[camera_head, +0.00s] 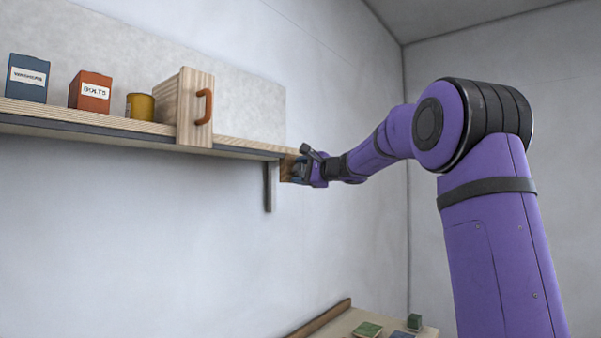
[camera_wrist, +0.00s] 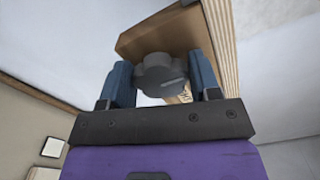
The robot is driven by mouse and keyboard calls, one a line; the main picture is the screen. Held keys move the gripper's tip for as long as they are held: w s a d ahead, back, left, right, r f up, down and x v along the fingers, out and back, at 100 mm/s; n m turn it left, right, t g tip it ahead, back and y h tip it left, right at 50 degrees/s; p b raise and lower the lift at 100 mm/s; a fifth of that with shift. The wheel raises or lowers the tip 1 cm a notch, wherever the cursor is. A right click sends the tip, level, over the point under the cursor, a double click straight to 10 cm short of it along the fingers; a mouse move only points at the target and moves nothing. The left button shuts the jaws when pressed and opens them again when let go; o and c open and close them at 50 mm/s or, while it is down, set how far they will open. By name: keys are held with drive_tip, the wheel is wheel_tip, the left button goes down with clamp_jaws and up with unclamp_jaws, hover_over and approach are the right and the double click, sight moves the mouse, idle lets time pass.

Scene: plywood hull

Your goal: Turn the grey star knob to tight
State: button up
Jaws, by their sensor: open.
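The grey star knob (camera_wrist: 161,74) shows in the wrist view, in front of a wooden block (camera_wrist: 165,32). A lighter line marks its face. My gripper (camera_wrist: 162,82) is open, with one blue finger on each side of the knob. I cannot tell whether the fingers touch it. In the head view my gripper (camera_head: 298,170) is at the right end of the shelf, by the block there (camera_head: 287,168). The knob is hard to make out in that view.
The wall shelf (camera_head: 80,113) holds a blue washers box (camera_head: 28,78), a red bolts box (camera_head: 90,91), a yellow can (camera_head: 140,107) and a wooden box with an orange handle (camera_head: 203,107). A bracket (camera_head: 269,187) hangs under the shelf. A low table (camera_head: 345,324) stands below.

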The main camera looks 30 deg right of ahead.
drive_tip(key=shift+w, duration=0.1)
drive_tip(key=c, duration=0.5)
drive_tip(key=shift+c, duration=0.2)
drive_tip(key=shift+m, duration=0.4)
drive_tip(key=m, duration=0.2)
drive_tip(key=shift+m, duration=0.4)
drive_tip(key=m, duration=0.3)
drive_tip(key=shift+m, duration=0.4)
drive_tip(key=m, duration=0.5)
drive_tip(key=shift+d, duration=0.1)
drive_tip(key=m, duration=0.5)
drive_tip(key=shift+d, duration=0.1)
drive_tip(key=shift+m, duration=0.4)
